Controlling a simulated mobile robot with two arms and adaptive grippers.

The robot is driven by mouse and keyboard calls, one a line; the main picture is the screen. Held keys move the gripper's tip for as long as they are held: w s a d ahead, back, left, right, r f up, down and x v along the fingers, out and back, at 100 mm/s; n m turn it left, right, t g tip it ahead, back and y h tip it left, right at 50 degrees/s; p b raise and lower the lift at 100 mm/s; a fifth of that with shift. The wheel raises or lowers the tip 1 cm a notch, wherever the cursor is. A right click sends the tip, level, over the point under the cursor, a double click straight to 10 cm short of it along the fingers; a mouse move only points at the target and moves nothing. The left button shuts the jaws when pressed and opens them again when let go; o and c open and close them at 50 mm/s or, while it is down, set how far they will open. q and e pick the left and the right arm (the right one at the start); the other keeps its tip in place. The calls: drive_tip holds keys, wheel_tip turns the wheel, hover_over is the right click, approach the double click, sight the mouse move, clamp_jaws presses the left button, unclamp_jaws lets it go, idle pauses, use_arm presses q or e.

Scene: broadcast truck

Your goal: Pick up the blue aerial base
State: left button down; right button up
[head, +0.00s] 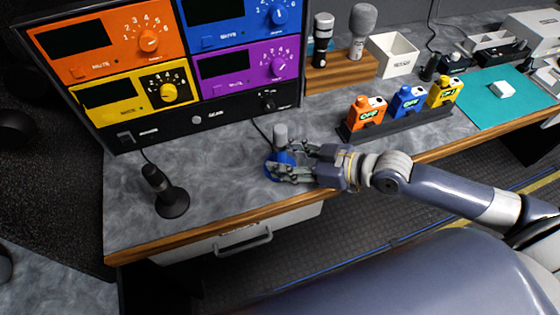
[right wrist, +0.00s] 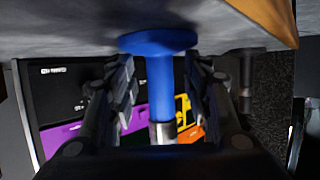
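The blue aerial base (head: 274,160) stands upright on the grey desk top, in front of the panel unit, with a grey upper part on it. In the right wrist view its blue disc and stem (right wrist: 160,88) show upside down, between my fingers. My right gripper (head: 292,163) is open around the base, low over the desk. In the right wrist view a gap shows on each side of the stem, between it and the fingers (right wrist: 160,95). The fingers hide part of the base in the head view. My left gripper is not in view.
A panel unit (head: 208,118) with coloured modules stands behind the base. A black desk microphone (head: 166,190) stands to the left. Orange, blue and yellow packs (head: 407,101) sit in a black rack to the right. Bare desk (head: 225,170) lies between microphone and base.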

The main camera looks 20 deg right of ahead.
clamp_jaws()
drive_tip(key=shift+r, duration=0.1)
